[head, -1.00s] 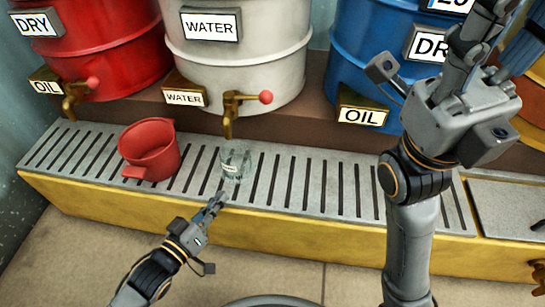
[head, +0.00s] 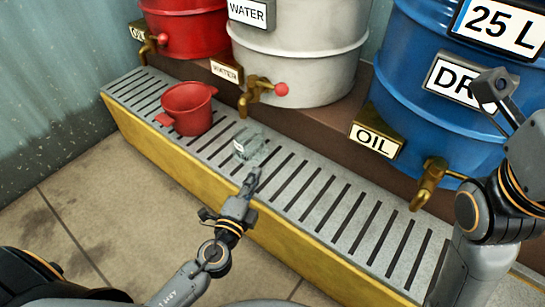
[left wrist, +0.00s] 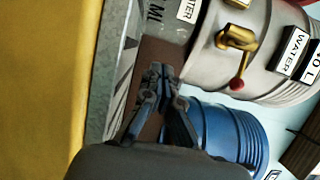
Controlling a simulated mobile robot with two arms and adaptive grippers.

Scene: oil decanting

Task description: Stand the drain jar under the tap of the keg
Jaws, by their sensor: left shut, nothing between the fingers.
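The drain jar (head: 249,149), small and of clear glass with a pale label, stands upright on the slotted grate in the head view. It is just in front of and below the brass tap (head: 258,92) of the white WATER keg (head: 295,55). The tap, with its red knob, also shows in the left wrist view (left wrist: 236,42). My left gripper (head: 252,178) is shut and empty, its tips close to the jar's near side; I cannot tell whether they touch. Its fingers (left wrist: 161,72) show closed in the left wrist view. My right gripper's fingers are out of view.
A red pot (head: 188,110) stands on the grate (head: 325,195) left of the jar. A red keg (head: 185,25) and a blue keg (head: 440,95) with an OIL tap (head: 430,182) flank the white one. The grate right of the jar is clear.

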